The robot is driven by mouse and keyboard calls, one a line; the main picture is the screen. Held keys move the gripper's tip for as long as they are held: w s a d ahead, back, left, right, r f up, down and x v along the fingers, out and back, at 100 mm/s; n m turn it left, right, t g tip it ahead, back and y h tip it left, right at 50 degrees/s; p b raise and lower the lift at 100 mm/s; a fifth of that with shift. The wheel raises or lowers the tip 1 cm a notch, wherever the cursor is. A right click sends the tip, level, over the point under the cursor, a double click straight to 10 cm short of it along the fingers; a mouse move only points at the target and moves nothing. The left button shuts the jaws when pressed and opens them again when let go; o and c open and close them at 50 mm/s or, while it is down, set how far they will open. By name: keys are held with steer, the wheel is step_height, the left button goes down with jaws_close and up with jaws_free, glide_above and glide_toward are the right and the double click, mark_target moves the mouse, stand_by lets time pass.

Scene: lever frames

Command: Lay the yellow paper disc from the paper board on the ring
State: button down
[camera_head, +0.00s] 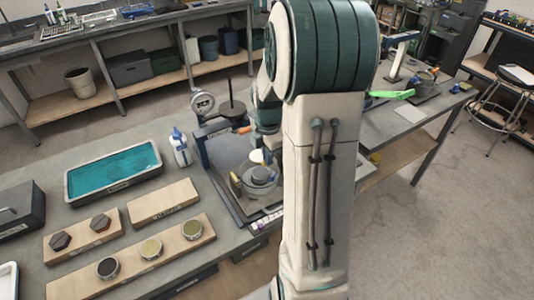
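A round metal ring-shaped fixture (260,186) stands on the dark plate of a lever frame (226,165), left of my arm. A small yellowish round piece (235,184) shows at the fixture's left edge; I cannot tell if it is the yellow paper disc. A bare wooden board (163,204) lies on the bench to the left; I cannot tell if it is the paper board. My gripper (263,157) seems to be just above the fixture, mostly hidden by my arm. Its fingers are too small to read, and whether it holds anything is unclear.
A tray of teal material (72,191), a white bottle (180,150), a board with several tins (172,250) and a board with two dark hexagonal pieces (80,247) share the bench. A dark upright rod (230,92) rises behind the fixture. Open floor lies right.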

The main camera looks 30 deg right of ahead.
steer(key=shift+f+b, duration=2.5)
steer(key=shift+f, duration=1.1)
steer(key=shift+f, duration=0.1)
steer(key=c, duration=1.5)
jaws_free()
steer(key=shift+c, duration=0.2)
